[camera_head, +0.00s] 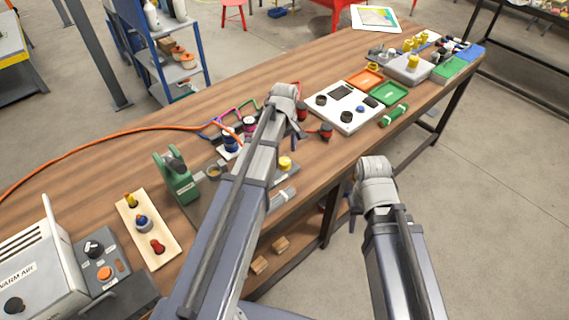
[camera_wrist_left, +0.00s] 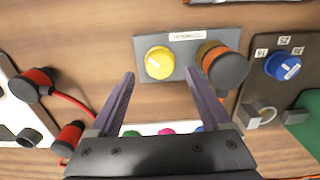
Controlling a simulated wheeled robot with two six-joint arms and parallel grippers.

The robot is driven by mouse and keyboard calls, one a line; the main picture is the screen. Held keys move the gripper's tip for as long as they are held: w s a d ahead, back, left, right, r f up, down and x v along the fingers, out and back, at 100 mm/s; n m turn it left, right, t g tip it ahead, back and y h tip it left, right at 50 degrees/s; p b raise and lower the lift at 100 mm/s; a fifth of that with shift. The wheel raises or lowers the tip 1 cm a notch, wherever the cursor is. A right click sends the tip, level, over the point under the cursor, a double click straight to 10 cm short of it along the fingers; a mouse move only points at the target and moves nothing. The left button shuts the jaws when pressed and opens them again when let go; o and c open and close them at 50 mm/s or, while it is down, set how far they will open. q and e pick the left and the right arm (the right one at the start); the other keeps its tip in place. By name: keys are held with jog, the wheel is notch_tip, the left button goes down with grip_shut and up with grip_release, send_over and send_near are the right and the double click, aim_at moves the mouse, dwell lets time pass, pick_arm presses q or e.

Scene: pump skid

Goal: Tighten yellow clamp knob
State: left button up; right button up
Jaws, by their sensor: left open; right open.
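The yellow clamp knob (camera_wrist_left: 159,62) sits on a small grey labelled plate (camera_wrist_left: 186,38). Beside it stands a black-topped orange knob (camera_wrist_left: 225,68). My left gripper (camera_wrist_left: 160,88) is open and empty, with its two fingers apart, one to each side of the yellow knob in the left wrist view. Contact with the knob is not visible. In the head view the yellow knob (camera_head: 285,163) shows just right of my left arm, and that arm hides part of the plate. My right arm is beyond the bench's front edge; its gripper's fingers are not visible.
Red-and-black plugs (camera_wrist_left: 36,85) lie left of the plate in the wrist view. A blue knob (camera_wrist_left: 283,66) and a grey hook (camera_wrist_left: 260,114) are to its right. A white panel (camera_head: 346,105), an orange tray (camera_head: 365,80) and a green clamp (camera_head: 176,180) stand on the wooden bench (camera_head: 75,185).

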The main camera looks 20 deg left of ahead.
aim_at(285, 161)
pick_arm(q)
notch_tip(285, 161, down, 4)
jog(key=b, duration=0.3)
jog(key=shift+f, duration=0.1)
jog(key=shift+c, duration=0.3)
grip_shut()
